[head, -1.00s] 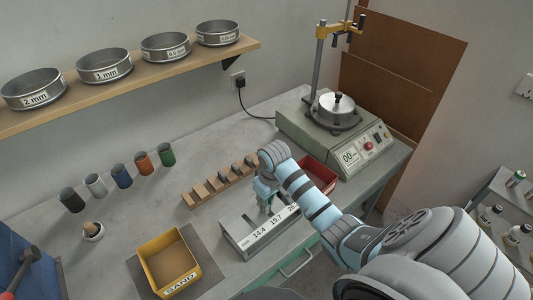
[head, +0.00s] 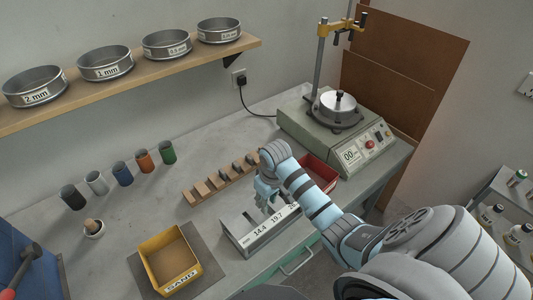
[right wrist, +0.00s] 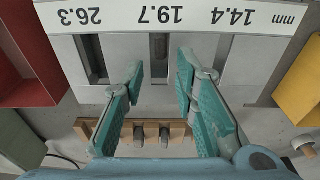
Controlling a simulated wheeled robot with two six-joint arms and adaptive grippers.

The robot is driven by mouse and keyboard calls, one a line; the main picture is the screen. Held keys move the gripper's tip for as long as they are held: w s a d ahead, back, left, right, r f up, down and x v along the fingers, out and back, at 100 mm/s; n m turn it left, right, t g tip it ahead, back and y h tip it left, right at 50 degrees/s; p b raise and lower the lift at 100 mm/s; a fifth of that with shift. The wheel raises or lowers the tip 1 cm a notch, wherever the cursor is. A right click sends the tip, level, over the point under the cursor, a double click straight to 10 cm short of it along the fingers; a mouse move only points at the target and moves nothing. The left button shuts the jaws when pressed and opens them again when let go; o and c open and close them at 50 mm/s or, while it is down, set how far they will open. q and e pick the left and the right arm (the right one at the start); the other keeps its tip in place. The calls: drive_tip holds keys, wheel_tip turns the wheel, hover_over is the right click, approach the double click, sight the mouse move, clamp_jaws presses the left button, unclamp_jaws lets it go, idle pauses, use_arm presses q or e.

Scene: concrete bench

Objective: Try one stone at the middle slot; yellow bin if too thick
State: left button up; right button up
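The grey slot gauge (head: 240,241) stands near the bench front, marked 14.4, 19.7 and 26.3 mm; its plate also fills the top of the right wrist view (right wrist: 118,55). A dark stone (right wrist: 159,45) appears to sit in the middle, 19.7 slot. My right gripper (right wrist: 160,85) is open, its teal fingers apart with nothing between the tips, over the gauge; it also shows in the head view (head: 266,203). The yellow bin (head: 148,270), labelled SAND, stands left of the gauge. My left gripper is out of view.
A wooden rack (head: 201,190) with several stones lies behind the gauge. A red bin (head: 322,172) is to its right, beside a sieve shaker (head: 345,160). Bare bench lies between.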

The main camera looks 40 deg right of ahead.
drive_tip(key=r, duration=0.5)
drive_tip(key=s+r, duration=0.1)
drive_tip(key=r, duration=0.1)
drive_tip(key=shift+r, duration=0.25)
idle(0.6)
